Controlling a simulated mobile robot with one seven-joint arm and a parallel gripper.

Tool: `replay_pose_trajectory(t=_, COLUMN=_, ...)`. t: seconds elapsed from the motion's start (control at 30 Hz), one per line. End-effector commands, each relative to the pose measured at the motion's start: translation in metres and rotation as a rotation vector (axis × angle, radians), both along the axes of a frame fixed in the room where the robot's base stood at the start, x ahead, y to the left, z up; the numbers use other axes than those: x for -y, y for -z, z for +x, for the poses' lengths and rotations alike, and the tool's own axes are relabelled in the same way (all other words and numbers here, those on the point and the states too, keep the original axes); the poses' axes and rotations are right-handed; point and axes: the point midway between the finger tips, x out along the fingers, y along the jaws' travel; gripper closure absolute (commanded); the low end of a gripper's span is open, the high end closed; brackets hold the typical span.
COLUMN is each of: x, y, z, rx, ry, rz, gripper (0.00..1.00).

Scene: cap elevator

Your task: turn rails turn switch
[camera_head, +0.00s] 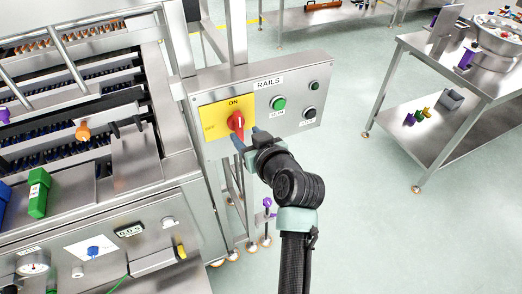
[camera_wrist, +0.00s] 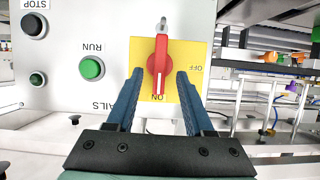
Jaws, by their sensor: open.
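The RAILS turn switch is a red knob (camera_head: 236,122) on a yellow plate (camera_head: 212,113) marked ON at the top and OFF at the left. Its long axis stands upright, with its white line towards ON. In the wrist view, which is upside down, the red knob (camera_wrist: 161,55) lies between my two blue fingers, with ON below and OFF at the right. My gripper (camera_head: 249,137) is open in front of the panel, close to the knob. In the wrist view my gripper (camera_wrist: 159,76) shows a gap on both sides of the knob; touching is not visible.
The grey panel (camera_head: 300,88) also carries a green RUN button (camera_head: 278,103), a black STOP button (camera_head: 309,113) and a small green lamp (camera_head: 314,86). The machine (camera_head: 120,210) fills the left. A steel table (camera_head: 465,125) stands right; floor between is clear.

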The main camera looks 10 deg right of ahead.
Motion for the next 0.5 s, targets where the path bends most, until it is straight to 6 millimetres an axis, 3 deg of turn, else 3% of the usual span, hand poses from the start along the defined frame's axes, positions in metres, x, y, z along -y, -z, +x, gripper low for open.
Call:
replay_pose_trajectory(t=0.3, x=0.017, y=-0.019, z=-0.050, rx=0.001, ry=0.003, rz=-0.001, gripper=0.47)
replay_pose_trajectory(t=0.5, x=0.025, y=-0.030, z=-0.073, rx=0.000, ry=0.002, rz=0.001, gripper=0.47)
